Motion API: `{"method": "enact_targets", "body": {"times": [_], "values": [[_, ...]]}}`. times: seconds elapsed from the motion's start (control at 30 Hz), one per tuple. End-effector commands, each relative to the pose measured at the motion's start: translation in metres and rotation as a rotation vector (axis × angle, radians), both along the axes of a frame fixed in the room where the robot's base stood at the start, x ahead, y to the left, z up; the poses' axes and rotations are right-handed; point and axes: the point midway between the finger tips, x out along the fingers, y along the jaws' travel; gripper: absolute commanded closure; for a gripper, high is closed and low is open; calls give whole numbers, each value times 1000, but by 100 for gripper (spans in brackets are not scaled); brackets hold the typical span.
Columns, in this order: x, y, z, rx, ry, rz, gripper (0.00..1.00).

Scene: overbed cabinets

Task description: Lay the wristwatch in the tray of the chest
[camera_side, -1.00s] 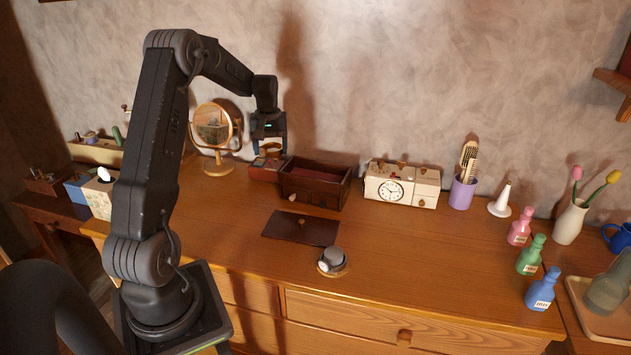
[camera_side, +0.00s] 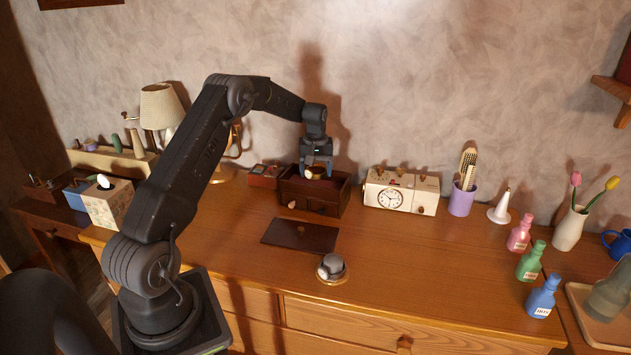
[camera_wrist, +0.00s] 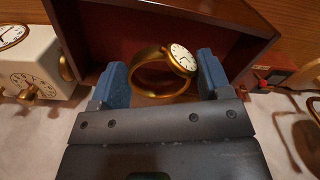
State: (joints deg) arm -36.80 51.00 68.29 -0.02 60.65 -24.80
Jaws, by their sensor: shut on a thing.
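A gold wristwatch (camera_wrist: 163,78) with a white dial is between the blue pads of my gripper (camera_wrist: 163,82) in the wrist view. In the side view my gripper (camera_side: 316,174) is at the open-topped dark brown wooden chest (camera_side: 330,208), with the watch (camera_side: 315,173) small and gold at its tip. The chest's reddish inside (camera_wrist: 120,50) shows behind the watch in the wrist view. I cannot tell whether the watch touches the chest's floor.
A dark flat panel (camera_side: 300,235) lies in front of the chest. A cream clock box (camera_side: 400,190) stands to its right, a small red box (camera_side: 265,175) to its left. A round grey-topped item (camera_side: 331,267) sits near the front. The desk right of the panel is clear.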

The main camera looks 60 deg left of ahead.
Motion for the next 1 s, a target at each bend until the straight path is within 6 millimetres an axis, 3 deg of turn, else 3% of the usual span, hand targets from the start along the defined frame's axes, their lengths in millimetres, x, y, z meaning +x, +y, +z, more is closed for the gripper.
{"method": "enact_targets", "body": {"times": [0.3,0.67,0.7,0.93,1.0], "values": [[-1,0,-38,0,1,1,54],[0,0,-42,1,0,1,54],[0,0,-42,1,0,1,27],[0,0,-42,1,0,1,5],[0,0,-42,1,0,1,3]]}}
